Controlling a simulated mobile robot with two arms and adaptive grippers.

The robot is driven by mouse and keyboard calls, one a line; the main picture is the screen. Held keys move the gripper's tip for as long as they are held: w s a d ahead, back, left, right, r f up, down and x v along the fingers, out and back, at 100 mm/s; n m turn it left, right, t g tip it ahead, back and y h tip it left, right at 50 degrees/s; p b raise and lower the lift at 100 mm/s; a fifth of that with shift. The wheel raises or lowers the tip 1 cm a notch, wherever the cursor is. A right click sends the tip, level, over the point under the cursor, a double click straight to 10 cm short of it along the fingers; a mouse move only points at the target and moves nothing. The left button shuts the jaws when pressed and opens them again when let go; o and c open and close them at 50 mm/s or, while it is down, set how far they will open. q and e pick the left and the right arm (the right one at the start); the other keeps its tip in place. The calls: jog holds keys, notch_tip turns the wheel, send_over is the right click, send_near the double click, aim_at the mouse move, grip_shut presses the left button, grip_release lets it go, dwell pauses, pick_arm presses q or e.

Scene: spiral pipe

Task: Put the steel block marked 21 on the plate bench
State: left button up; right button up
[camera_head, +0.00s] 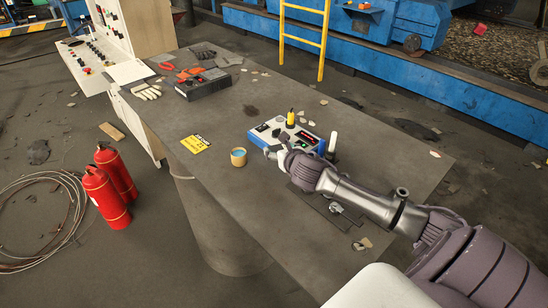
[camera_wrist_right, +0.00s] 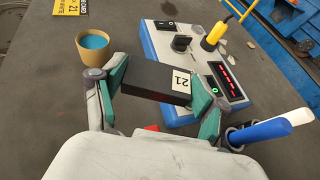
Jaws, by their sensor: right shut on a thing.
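My right gripper (camera_wrist_right: 155,88) is shut on the dark steel block (camera_wrist_right: 152,83), which has a white label reading 21. Green finger pads press on both ends of the block. In the head view the right gripper (camera_head: 277,153) is over the grey bench (camera_head: 225,185), between a small cup and a blue and white device; the block is hard to make out there. In the wrist view the block overlaps the device, and I cannot tell its height. I cannot tell whether this grey bench is the plate bench. My left gripper is not in view.
The blue and white device (camera_head: 293,132), cup with blue contents (camera_head: 238,157) and yellow sign (camera_head: 196,143) are close by. A holder with blue and white pens (camera_wrist_right: 240,136) is at the right. The bench's near-left part is clear.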

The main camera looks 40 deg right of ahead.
send_over(262, 180)
notch_tip(262, 180, down, 4)
jog(key=shift+w+r+p, duration=0.1)
jog(key=shift+r+p, duration=0.1)
jog(key=shift+p, duration=0.1)
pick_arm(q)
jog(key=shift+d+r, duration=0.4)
pick_arm(e)
jog(key=shift+f, duration=2.05)
jog(key=o, duration=1.3)
jog(key=shift+f, duration=0.15)
jog(key=shift+c, duration=0.2)
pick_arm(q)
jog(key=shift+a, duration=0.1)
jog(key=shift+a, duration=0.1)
pick_arm(e)
jog(key=shift+a, duration=0.1)
jog(key=v, duration=1.2)
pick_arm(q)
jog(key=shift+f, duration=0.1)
